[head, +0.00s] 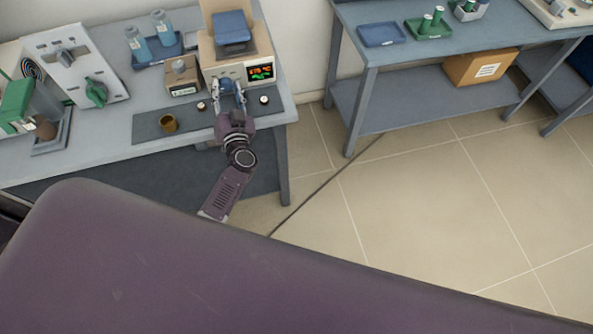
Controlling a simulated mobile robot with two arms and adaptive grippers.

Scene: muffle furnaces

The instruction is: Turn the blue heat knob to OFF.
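A beige muffle furnace (240,48) with a dark blue block-like part (232,27) at its top stands at the right end of the grey table. Its front panel has a dark display (262,72) with red and green readings. My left gripper (228,84) is at the panel, just left of the display. Its fingers cover the place in front of them. Some blue shows between and around the fingers, but I cannot make out the blue heat knob or its setting. I cannot tell whether the fingers touch it or how far they are closed. My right gripper is not in view.
A dark mat (148,127) before the furnace holds a brass-coloured cup (168,123) and small round pieces. A cardboard box (183,76), a blue tray (147,60) with bottles and a white device with a green handle (96,92) stand left. Another table (465,36) stands right.

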